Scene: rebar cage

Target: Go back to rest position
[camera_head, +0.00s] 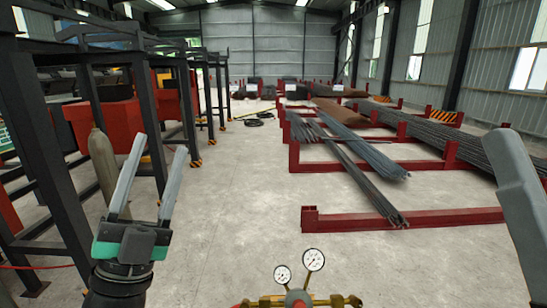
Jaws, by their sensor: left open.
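My left gripper (160,144) stands upright at the lower left of the head view. Its two long grey fingers are spread apart, with nothing between them. Its base is green and black. At the right edge a pale grey part of my right arm shows, cut off by the frame. Neither arm is seen touching anything.
Black steel frames (158,120) stand at the left, close behind my left gripper. Rebar bundles (345,165) lie on red racks (400,217) at the right. Two round gauges (314,260) on brass fittings are at bottom centre. The middle floor (240,200) is clear.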

